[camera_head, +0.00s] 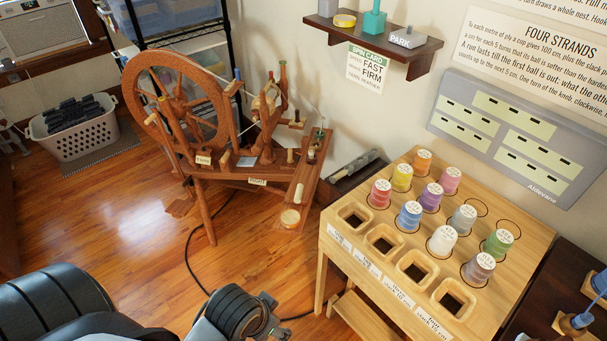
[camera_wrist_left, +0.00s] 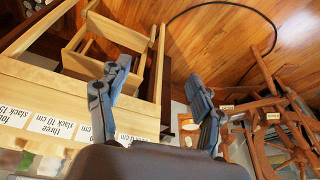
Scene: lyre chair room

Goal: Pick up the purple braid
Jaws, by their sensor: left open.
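I cannot make out a purple braid in either view. A purple spool of thread (camera_head: 432,197) stands among other coloured spools on the wooden table (camera_head: 519,226). My left gripper (camera_head: 270,318) is low at the bottom of the head view, left of the table and in front of the spinning wheel (camera_head: 185,125). In the left wrist view its two fingers are spread apart with nothing between them (camera_wrist_left: 158,72). My right gripper is not in view.
Square wooden cups (camera_head: 384,239) line the table's front edge, with labels below. A pale laundry basket (camera_head: 85,138) with dark contents stands at the left. A black cable (camera_head: 190,240) crosses the floor. A wall shelf (camera_head: 372,40) hangs above.

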